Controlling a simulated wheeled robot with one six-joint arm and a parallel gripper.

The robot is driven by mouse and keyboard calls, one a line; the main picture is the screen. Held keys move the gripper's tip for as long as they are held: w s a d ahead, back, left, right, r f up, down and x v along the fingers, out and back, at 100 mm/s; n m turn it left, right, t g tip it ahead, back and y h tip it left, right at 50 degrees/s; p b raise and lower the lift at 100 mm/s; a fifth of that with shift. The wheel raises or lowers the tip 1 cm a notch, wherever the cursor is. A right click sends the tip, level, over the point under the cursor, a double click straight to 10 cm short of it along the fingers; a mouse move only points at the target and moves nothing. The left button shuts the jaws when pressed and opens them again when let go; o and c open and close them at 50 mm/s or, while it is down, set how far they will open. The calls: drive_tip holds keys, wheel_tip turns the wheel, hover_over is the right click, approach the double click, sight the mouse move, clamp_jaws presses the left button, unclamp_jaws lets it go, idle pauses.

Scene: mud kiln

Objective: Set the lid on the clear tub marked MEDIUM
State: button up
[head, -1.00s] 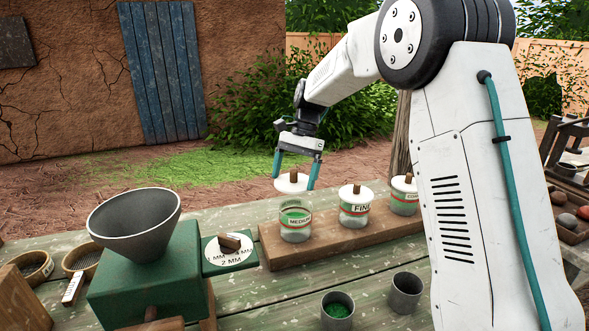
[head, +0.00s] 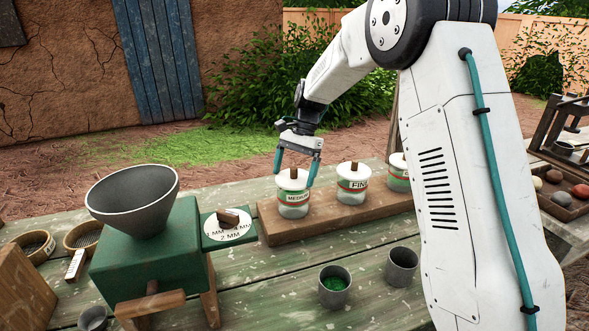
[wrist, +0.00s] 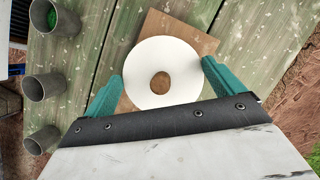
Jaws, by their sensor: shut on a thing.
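The clear tub marked MEDIUM (head: 293,210) stands at the left end of a wooden board, with a green band and something pale inside. A round white lid (head: 285,184) with a brown knob is at its mouth, level and lined up with it. I cannot tell whether it is fully seated. My gripper (head: 295,178) points down, its teal fingers shut on the lid from either side. In the wrist view the lid (wrist: 143,80) fills the space between the fingers of my gripper (wrist: 162,72) and hides the tub.
The lidded FINE tub (head: 352,198) stands close to the right on the board (head: 325,217), with another lidded tub (head: 398,184) beyond. A green grinder with a grey funnel (head: 132,205) is at left. Two grey cups (head: 335,298) (head: 402,279) stand in front.

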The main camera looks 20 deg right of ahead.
sight(300, 173)
drive_tip(key=shift+f, duration=0.3)
drive_tip(key=o, duration=0.7)
drive_tip(key=shift+v, duration=3.9)
drive_tip(key=shift+n, duration=0.3)
drive_tip(key=s, duration=0.1)
drive_tip(key=s+f+n, duration=0.2)
drive_tip(key=shift+s+d+f+h, duration=0.15)
drive_tip(key=shift+s+d+h, duration=0.15)
drive_tip(key=s+r+n+t+h, duration=0.1)
drive_tip(key=s+r+n, duration=0.1)
drive_tip(key=s, duration=1)
drive_tip(key=s+r+n+t+h, duration=0.1)
drive_tip(key=s+r+n, duration=0.1)
drive_tip(key=s, duration=1.1)
drive_tip(key=s+r+n+t+h, duration=0.1)
drive_tip(key=s+n, duration=0.3)
drive_tip(key=s, duration=0.9)
drive_tip(key=shift+r+t, duration=0.4)
drive_tip(key=shift+r, duration=0.25)
